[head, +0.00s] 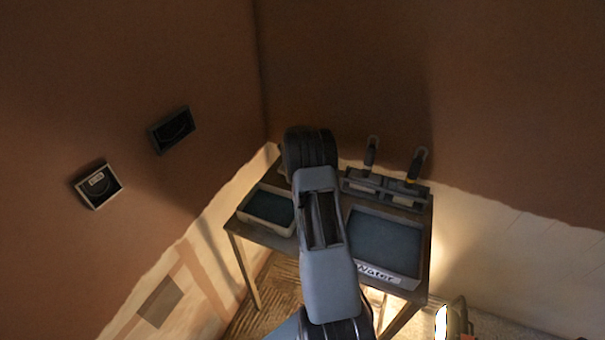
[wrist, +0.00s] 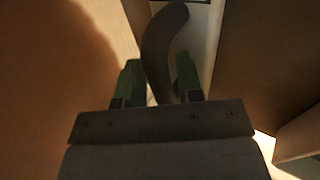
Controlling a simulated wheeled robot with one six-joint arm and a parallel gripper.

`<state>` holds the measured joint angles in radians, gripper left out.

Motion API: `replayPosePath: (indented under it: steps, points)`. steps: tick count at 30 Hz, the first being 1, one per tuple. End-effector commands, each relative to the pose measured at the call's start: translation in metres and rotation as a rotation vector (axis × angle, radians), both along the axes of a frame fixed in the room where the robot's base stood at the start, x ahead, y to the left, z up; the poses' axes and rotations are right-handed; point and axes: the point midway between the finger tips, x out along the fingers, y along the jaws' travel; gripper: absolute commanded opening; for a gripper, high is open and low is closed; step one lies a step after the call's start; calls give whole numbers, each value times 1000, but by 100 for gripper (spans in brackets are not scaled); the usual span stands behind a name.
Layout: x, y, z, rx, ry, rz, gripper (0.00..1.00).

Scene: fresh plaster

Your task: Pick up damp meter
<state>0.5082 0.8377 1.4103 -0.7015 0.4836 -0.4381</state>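My gripper (wrist: 160,72) has two green fingers standing apart in the wrist view. A dark curved piece (wrist: 166,45) runs between them and bends to the right at its top; I cannot tell whether the fingers press on it or what it belongs to. In the head view my arm hides the gripper, reaching over the small table (head: 245,242). I cannot make out the damp meter for certain in either view.
The table holds a small tray (head: 290,226) at left, a larger tray labelled Water (head: 412,277) and a grey rack (head: 349,188) with two upright handled tools. Two small boxes, one dark (head: 154,140) and one pale-rimmed (head: 82,190), are on the left wall. Walls stand close behind.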

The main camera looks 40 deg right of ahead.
Motion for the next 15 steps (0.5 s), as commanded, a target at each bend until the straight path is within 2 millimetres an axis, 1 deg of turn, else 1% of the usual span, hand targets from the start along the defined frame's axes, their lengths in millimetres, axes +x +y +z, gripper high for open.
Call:
replayPosePath:
  steps: [3, 13, 15]
  points:
    - [0, 0, 0, 0, 0, 0, 33]
    - [0, 0, 0, 0, 0, 0, 1]
    - [0, 0, 0, 0, 0, 0, 0]
